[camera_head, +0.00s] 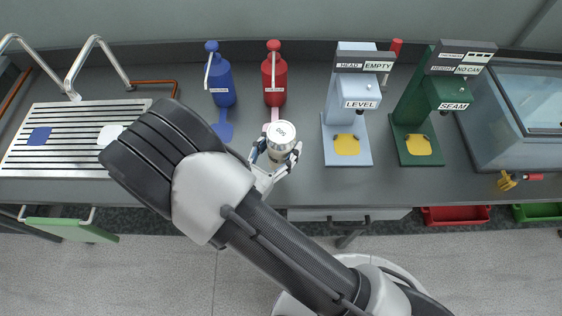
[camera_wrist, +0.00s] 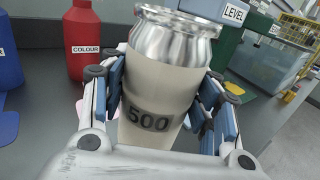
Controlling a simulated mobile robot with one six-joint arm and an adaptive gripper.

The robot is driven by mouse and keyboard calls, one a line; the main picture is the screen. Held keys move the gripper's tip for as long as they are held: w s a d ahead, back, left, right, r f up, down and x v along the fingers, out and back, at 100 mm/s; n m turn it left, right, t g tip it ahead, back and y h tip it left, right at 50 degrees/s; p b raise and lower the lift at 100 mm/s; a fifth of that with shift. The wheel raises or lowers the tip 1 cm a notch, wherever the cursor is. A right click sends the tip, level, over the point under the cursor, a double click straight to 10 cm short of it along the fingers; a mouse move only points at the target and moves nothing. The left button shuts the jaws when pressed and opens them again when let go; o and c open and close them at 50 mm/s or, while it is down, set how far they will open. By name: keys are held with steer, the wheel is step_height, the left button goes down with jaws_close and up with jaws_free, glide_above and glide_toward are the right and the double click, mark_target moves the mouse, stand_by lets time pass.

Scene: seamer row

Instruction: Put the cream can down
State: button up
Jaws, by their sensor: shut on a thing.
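Behind stand a blue bottle (camera_head: 221,80) and a red bottle (camera_head: 274,78). To the right are the pale LEVEL machine (camera_head: 345,100), the green SEAM machine (camera_head: 412,100) and a glass-topped box (camera_head: 520,100). A slatted drain rack (camera_head: 60,150) is left. Counter between the can and LEVEL machine is narrow.

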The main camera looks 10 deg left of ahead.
mark_target(281, 160)
steer(key=shift+f+b, duration=0.95)
steer(key=shift+f, duration=2.25)
steer(key=shift+f, duration=0.15)
steer(key=o, duration=1.4)
steer(key=p+v, duration=0.2)
steer(key=v, duration=1)
